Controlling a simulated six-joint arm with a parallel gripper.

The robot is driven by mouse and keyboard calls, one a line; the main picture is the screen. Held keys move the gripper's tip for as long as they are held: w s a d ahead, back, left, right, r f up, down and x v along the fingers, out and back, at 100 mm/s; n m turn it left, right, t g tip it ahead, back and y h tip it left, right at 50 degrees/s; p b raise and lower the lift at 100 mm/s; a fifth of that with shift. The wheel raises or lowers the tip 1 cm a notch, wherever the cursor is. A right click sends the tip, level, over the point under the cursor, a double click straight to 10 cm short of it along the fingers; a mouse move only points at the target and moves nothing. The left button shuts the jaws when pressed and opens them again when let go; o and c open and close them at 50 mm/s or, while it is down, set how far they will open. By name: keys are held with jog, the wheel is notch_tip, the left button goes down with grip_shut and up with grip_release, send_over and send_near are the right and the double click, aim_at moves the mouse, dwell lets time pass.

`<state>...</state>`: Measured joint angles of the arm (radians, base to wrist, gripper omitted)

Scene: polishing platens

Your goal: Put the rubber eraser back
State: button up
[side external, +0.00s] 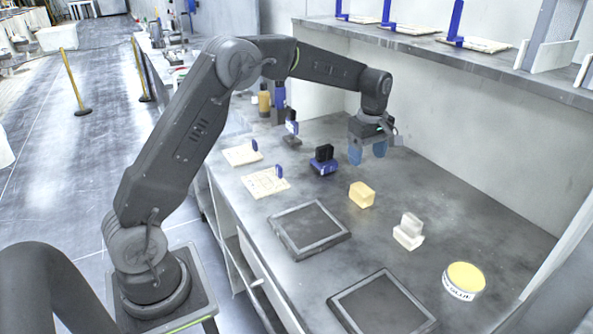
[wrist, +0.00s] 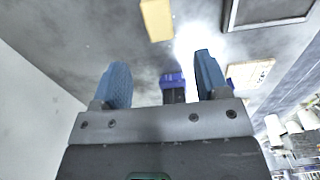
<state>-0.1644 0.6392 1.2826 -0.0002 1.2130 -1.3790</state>
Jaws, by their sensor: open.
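A tan block (side external: 361,195), which looks like the rubber eraser, lies on the grey bench near its middle. It also shows at the top of the wrist view (wrist: 157,18). My gripper (side external: 368,151) is open and empty, with blue fingers pointing down above the bench, behind the tan block. In the wrist view the two fingers of my gripper (wrist: 161,74) are spread wide, and the tan block is beyond their tips, not between them. Where the block belongs is not clear from these views.
A blue and black item (side external: 323,160) stands left of my gripper. A pale block on a base (side external: 409,231), a yellow-topped glue tin (side external: 465,279) and two dark square platens (side external: 309,229) (side external: 381,306) are nearer. Pale boards (side external: 265,181) lie left. A shelf (side external: 440,50) overhangs behind.

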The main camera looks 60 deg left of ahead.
jog(key=s+d+r+m+t, duration=0.25)
jog(key=s+r+m, duration=0.3)
jog(key=s, duration=0.35)
jog(key=s+d+r+m+t, duration=0.1)
jog(key=s+d+r+m, duration=0.3)
jog(key=s+r, duration=0.3)
jog(key=s+d+f+m+t, duration=0.1)
jog(key=s+m, duration=0.3)
jog(key=s, duration=0.4)
jog(key=s+d+f+m+t, duration=0.1)
jog(key=s+m, duration=0.3)
jog(key=s, duration=0.4)
jog(key=shift+s+f, duration=0.15)
jog(key=shift+f, duration=0.7)
